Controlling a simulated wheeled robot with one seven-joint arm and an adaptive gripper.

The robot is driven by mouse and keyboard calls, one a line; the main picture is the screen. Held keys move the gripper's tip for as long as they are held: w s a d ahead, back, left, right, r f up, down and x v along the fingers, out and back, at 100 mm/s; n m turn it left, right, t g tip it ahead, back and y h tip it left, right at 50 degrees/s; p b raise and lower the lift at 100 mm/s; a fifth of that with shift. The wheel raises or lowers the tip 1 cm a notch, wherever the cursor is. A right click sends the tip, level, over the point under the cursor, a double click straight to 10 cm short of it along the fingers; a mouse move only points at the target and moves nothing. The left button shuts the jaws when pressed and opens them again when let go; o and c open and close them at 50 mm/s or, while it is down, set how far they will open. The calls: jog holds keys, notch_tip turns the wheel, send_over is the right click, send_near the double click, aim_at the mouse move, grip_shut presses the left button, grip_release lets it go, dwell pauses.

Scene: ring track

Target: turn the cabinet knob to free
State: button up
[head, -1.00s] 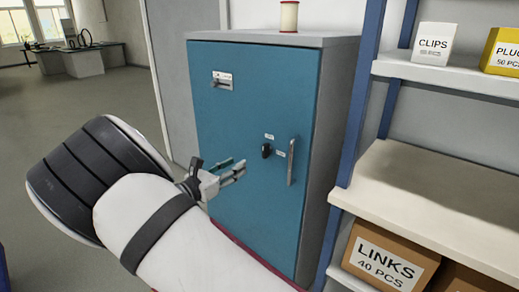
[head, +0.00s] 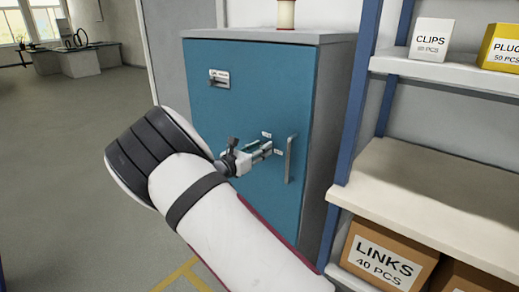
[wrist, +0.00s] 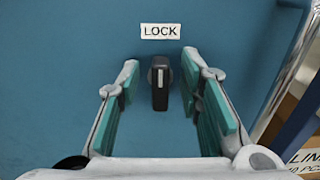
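The blue cabinet (head: 240,110) stands ahead with its door shut. In the wrist view its small black knob (wrist: 160,92) points straight up, its white mark toward a label reading LOCK (wrist: 160,31). My gripper (wrist: 159,75) is open, with one teal-padded finger on each side of the knob and a visible gap on both sides. In the head view my gripper (head: 268,149) is at the door just left of the handle and hides the knob.
A vertical metal handle (head: 289,159) is close to the right of my gripper. A shelf rack with a blue post (head: 352,120) and boxes stands right of the cabinet. A spool (head: 286,14) stands on the cabinet top. The floor (head: 60,180) at left is open.

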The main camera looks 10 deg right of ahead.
jog(key=shift+c, duration=0.5)
grip_shut()
jog(key=shift+m, duration=0.3)
jog(key=shift+s+d+f+m, duration=0.15)
jog(key=shift+f+m, duration=0.1)
jog(key=shift+m, duration=2.6)
jog(key=shift+s+d+f+m, duration=0.1)
jog(key=shift+s+f+m, duration=0.1)
jog(key=shift+m, duration=2.7)
jog(key=shift+s+d+f+m, duration=0.15)
jog(key=shift+f+m, duration=0.1)
jog(key=shift+m, duration=2.6)
